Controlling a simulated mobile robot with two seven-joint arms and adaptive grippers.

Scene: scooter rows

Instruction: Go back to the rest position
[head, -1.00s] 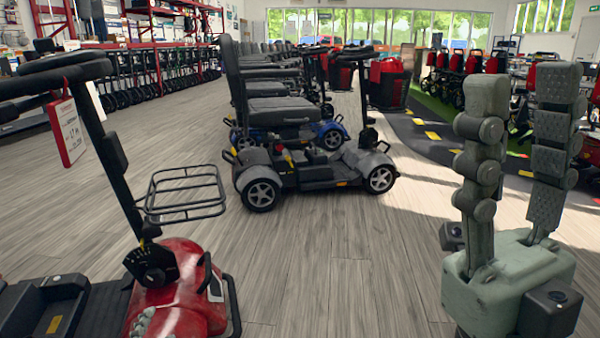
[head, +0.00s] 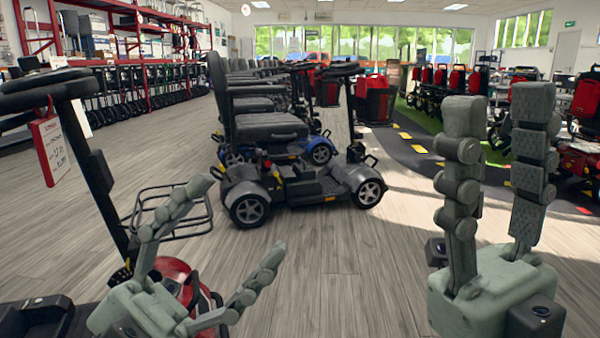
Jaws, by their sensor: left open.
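My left gripper (head: 238,220) is at the lower left in the head view, with its two grey fingers spread wide and nothing between them. It stands in front of the red scooter (head: 168,272) and hides part of its body. My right gripper (head: 499,112) is at the right, fingers pointing up. Its fingers stand apart with a gap between them and hold nothing. It is in front of the floor and the dark track.
A grey scooter (head: 295,182) stands mid-floor, with more scooters in a row behind it. A wire basket (head: 165,212) and a red-and-white tag (head: 50,148) belong to the near left scooter. Bare wood floor (head: 340,270) lies between my grippers. Red shelving (head: 95,50) lines the back left.

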